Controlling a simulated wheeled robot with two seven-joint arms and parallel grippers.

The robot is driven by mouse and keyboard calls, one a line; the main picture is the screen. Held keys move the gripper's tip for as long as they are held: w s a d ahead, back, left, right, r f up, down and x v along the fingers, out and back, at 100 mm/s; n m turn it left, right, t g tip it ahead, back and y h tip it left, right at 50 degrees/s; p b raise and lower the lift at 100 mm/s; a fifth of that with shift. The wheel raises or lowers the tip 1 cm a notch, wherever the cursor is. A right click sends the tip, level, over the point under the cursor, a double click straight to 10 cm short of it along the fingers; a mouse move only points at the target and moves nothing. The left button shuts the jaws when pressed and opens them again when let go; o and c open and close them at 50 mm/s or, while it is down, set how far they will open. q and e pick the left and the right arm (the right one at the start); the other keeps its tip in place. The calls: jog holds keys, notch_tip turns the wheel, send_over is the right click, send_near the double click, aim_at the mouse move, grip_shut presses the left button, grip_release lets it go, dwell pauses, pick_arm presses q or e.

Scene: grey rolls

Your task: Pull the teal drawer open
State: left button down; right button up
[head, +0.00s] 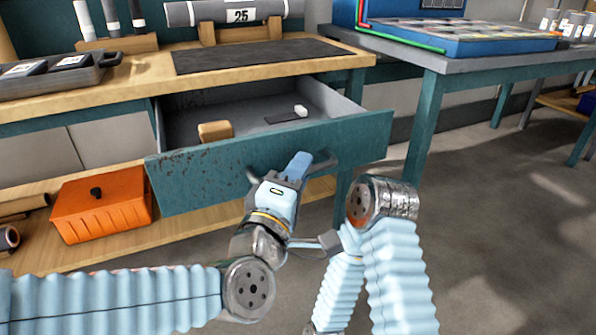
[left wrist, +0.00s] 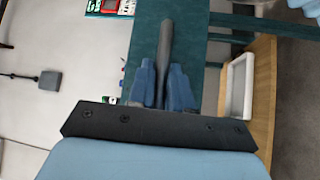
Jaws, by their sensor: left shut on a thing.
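The teal drawer (head: 205,180) stands pulled out from under the wooden workbench in the head view, and its grey inside shows. Its dark bar handle (head: 323,166) crosses the front panel and is partly hidden by my left gripper. My left gripper (head: 297,166) is shut on the handle. In the left wrist view, the handle (left wrist: 166,40) runs between the two blue fingers of the left gripper (left wrist: 162,82). My right arm shows at the lower right of the head view, but I do not make out its gripper.
A tan block (head: 215,131) and a small white item (head: 301,111) lie inside the drawer. An orange box (head: 101,203) sits on the lower shelf (head: 60,255). A second teal-legged table (head: 424,125) stands to the right. The floor (head: 500,230) at the right is clear.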

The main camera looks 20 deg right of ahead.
pick_arm(q)
jog(key=c, duration=1.1)
grip_release()
jog(key=shift+c, duration=0.2)
jog(key=b+v, duration=0.2)
jog(key=v, duration=1.2)
jog(key=shift+d+f, duration=0.1)
